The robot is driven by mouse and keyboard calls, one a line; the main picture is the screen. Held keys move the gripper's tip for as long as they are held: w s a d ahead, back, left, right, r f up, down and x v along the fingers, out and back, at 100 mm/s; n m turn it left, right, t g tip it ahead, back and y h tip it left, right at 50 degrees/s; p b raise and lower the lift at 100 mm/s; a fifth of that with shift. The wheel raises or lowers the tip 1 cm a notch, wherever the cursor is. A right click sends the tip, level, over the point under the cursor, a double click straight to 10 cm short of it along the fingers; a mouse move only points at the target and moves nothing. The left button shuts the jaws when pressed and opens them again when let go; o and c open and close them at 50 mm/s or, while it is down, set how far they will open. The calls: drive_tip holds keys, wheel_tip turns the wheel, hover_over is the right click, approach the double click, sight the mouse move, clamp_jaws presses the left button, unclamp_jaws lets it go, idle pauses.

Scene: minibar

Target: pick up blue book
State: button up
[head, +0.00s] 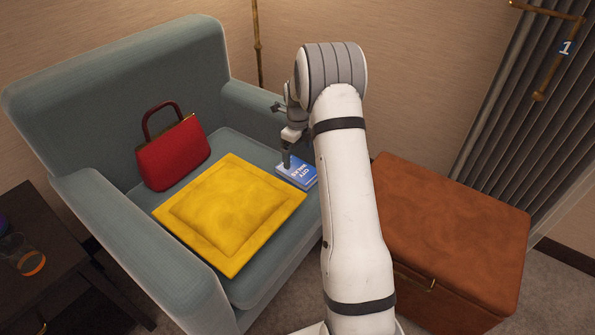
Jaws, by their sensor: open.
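The blue book (298,173) lies on the seat of the grey-green armchair (125,80), with white lettering on its cover. Part of it is hidden behind my arm. My gripper (287,163) is at the book's upper left corner, with a finger pointing down close to it. I cannot tell whether the finger touches the book. My gripper is open, and nothing shows held in it.
A yellow cushion (230,212) lies on the seat left of the book, and a red handbag (172,150) stands behind it. A brown leather ottoman (450,235) stands right of my arm. A dark side table (60,270) holds a glass (24,258).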

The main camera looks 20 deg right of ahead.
sight(299, 170)
drive_tip(key=shift+m, duration=0.7)
drive_tip(key=f, duration=0.2)
drive_tip(key=w+f, duration=0.1)
drive_tip(key=f, duration=0.1)
drive_tip(key=shift+d+b, duration=0.4)
drive_tip(key=f, duration=0.1)
drive_tip(key=f+b, duration=0.1)
drive_tip(key=f, duration=0.1)
drive_tip(key=f+b, duration=0.1)
drive_tip(key=f, duration=0.1)
drive_tip(key=shift+w+d+f, duration=0.1)
drive_tip(key=shift+w+f, duration=0.1)
drive_tip(key=shift+w, duration=0.15)
drive_tip(key=shift+c, duration=0.6)
drive_tip(key=shift+r, duration=0.1)
drive_tip(key=c, duration=0.9)
